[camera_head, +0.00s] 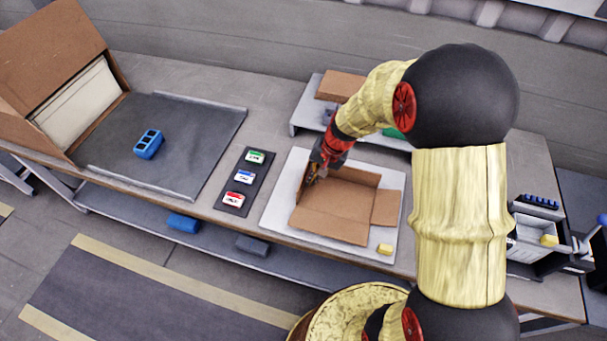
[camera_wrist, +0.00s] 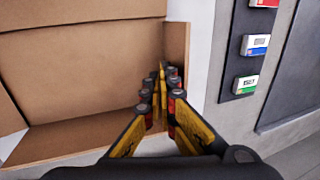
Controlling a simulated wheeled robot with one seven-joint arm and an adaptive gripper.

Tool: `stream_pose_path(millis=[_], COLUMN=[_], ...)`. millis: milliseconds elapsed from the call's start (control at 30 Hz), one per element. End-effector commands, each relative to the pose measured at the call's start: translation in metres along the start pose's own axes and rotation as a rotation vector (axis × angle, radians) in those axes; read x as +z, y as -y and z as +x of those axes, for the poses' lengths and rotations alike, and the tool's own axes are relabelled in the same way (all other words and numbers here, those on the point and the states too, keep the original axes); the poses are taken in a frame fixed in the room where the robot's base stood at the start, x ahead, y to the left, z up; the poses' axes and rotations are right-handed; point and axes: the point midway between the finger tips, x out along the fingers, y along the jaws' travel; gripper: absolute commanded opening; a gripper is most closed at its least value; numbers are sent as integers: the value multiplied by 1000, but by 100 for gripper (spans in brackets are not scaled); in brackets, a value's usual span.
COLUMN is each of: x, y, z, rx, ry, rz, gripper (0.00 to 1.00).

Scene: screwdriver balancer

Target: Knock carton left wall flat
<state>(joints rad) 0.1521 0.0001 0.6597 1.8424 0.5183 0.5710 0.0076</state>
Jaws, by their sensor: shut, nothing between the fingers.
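The open brown carton (camera_head: 340,206) lies on a white board (camera_head: 279,213) in the head view. Its front and right panels lie spread outward. Its left wall (camera_head: 301,186) shows as a narrow strip beside my gripper and looks upright or steeply tilted. In the wrist view the left wall (camera_wrist: 178,42) is the narrow strip at the carton's right side, and the carton floor (camera_wrist: 95,55) spreads to the left. My gripper (camera_head: 312,179) is shut and empty at the left wall. Its fingertips (camera_wrist: 162,72) overlap the wall in the wrist view; I cannot tell whether they touch it.
A dark panel with red, blue and green labelled blocks (camera_head: 239,177) lies left of the board. A raised shelf (camera_head: 305,119) stands behind. A grey tray (camera_head: 190,120) with a blue block lies far left.

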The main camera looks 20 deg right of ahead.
Motion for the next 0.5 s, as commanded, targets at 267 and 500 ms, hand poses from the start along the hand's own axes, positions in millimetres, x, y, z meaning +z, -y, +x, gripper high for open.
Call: stream_pose_path(millis=[267, 500], x=[0, 0], y=[6, 20], z=[3, 10], rx=[0, 0], ry=[0, 1], rz=[-2, -2], gripper=[0, 0])
